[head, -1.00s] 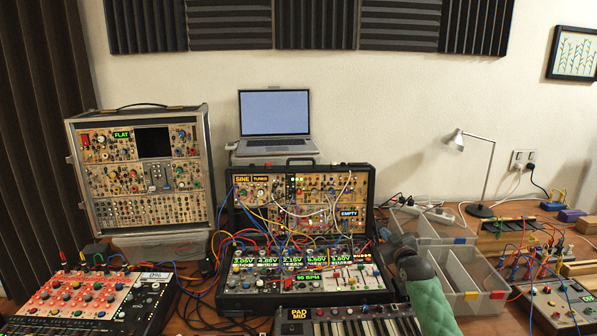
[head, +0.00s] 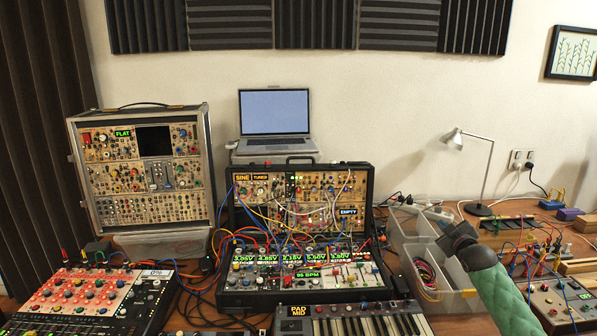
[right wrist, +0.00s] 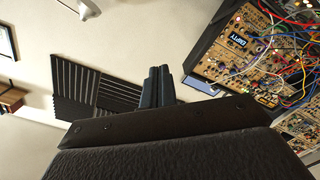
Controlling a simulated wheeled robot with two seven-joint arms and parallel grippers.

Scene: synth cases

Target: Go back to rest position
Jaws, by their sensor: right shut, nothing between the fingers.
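My right gripper (head: 457,238) is dark and stands in front of the grey bins, at the end of a green-sleeved arm that comes in from the lower right. It is shut and holds nothing. In the right wrist view its closed fingers (right wrist: 157,88) point up toward the wall, with no object between them. My left gripper is in neither view.
The modular synth case (head: 365,213) with patch cables stands at centre, behind the keyboard (head: 300,325). Grey bins (head: 405,236) with coiled cables sit beside my right gripper. A lamp (head: 487,180) and a patched panel box (head: 565,308) are on the right.

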